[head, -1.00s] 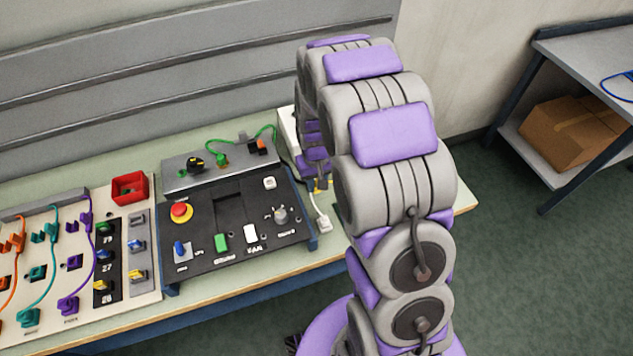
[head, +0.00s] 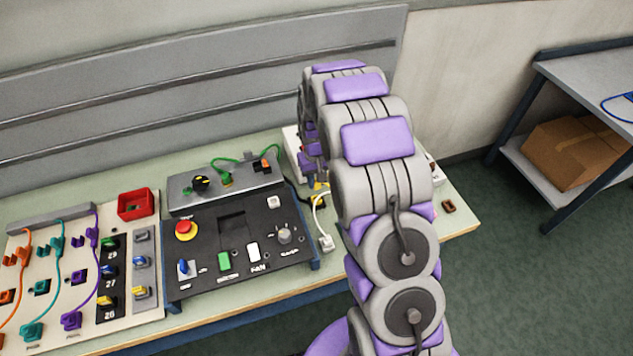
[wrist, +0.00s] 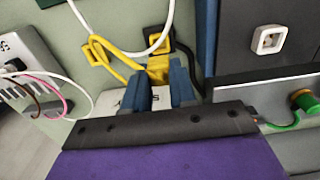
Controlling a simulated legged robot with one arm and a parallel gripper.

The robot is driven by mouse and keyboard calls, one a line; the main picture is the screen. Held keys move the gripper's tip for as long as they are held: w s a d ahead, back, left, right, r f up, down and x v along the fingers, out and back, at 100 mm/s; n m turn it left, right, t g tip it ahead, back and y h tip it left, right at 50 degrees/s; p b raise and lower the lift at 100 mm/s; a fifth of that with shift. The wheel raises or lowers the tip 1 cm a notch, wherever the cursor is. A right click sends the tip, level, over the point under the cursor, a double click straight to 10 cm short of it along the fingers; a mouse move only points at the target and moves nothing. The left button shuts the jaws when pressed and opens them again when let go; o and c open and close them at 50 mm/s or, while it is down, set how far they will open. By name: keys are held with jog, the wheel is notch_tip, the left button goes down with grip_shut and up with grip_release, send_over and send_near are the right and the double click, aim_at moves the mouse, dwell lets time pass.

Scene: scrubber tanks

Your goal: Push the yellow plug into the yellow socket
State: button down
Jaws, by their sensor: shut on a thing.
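My gripper (wrist: 160,88) has its two blue fingers shut on a yellow plug (wrist: 158,68), seen at the fingertips in the wrist view. A yellow part with a dark middle (wrist: 156,37) sits just beyond the plug; it looks like the yellow socket, but I cannot tell whether the plug touches it. Another yellow piece (wrist: 97,53) lies to the left, with a looped yellow cable beside it. In the head view a bit of yellow (head: 320,187) shows beside my arm, which hides most of that spot.
A white cable crosses close to the plug. The black control panel (head: 235,245) stands to the left in the head view, with a white plug (head: 326,242) at its right edge. A small brown block (head: 448,206) lies on the bench at right, where the surface is mostly bare.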

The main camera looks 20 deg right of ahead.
aim_at(316, 188)
jog(key=shift+f, duration=0.1)
dwell(0.3)
jog(key=shift+f, duration=2.15)
jog(key=shift+f, duration=0.95)
jog(key=shift+c, duration=1.8)
grip_release()
jog(key=shift+r+p, duration=1.1)
jog(key=shift+r, duration=3.15)
